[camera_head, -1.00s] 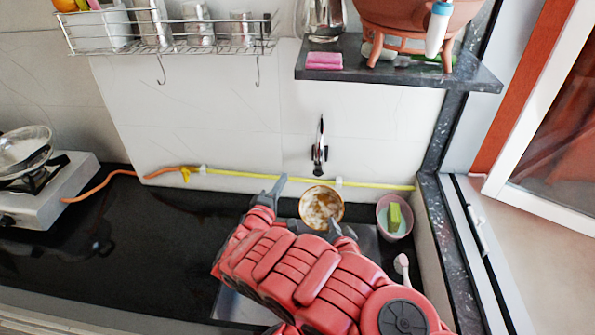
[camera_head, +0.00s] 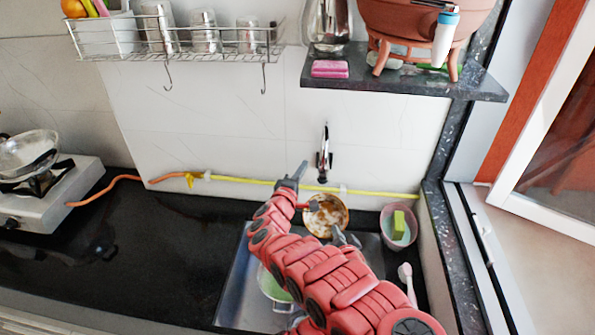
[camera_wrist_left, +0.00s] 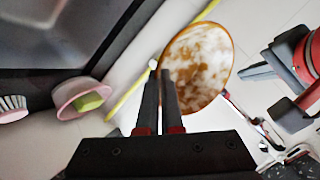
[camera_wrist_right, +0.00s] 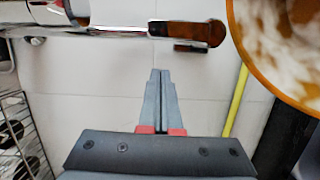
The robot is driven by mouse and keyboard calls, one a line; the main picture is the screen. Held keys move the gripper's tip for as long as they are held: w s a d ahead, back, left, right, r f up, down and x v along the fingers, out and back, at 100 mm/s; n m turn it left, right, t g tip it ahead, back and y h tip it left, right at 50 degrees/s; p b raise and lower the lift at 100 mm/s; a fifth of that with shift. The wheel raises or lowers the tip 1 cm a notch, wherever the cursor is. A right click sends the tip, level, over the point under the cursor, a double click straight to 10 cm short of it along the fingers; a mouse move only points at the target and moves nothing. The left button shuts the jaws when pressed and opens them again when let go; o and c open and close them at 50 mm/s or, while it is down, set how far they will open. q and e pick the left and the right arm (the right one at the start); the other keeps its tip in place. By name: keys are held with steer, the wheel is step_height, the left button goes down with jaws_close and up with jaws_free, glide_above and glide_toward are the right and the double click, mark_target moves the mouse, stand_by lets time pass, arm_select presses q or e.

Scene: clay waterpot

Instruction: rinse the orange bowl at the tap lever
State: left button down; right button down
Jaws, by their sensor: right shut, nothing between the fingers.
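The orange bowl (camera_head: 326,217) hangs below the tap (camera_head: 324,160), its inside smeared white and brown. In the left wrist view the bowl (camera_wrist_left: 200,68) sits at the fingertips of my left gripper (camera_wrist_left: 163,72), which is closed on its rim. In the head view my left gripper (camera_head: 347,236) is at the bowl's lower right. My right gripper (camera_head: 297,174) is shut and empty, left of the tap and above the bowl. In the right wrist view the tap lever with a brown tip (camera_wrist_right: 200,33) lies beyond the fingertips (camera_wrist_right: 161,75), apart from them.
A pink bowl with a green sponge (camera_head: 388,232) and a white brush (camera_head: 406,280) stand at right. The sink (camera_head: 238,292) holds a pan with something green. A yellow hose (camera_head: 250,181) runs along the wall. A dark shelf (camera_head: 400,80) overhangs at upper right.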

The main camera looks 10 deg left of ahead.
steer(key=shift+d, duration=1.45)
steer(key=shift+r, duration=0.1)
steer(key=shift+d+r, duration=0.2)
steer(key=shift+d, duration=0.8)
steer(key=s+a+r, duration=0.1)
steer(key=s+a, duration=0.5)
steer(key=s, duration=0.3)
steer(key=shift+s+r, duration=0.35)
steer(key=shift+s, duration=0.05)
steer(key=shift+w, duration=0.1)
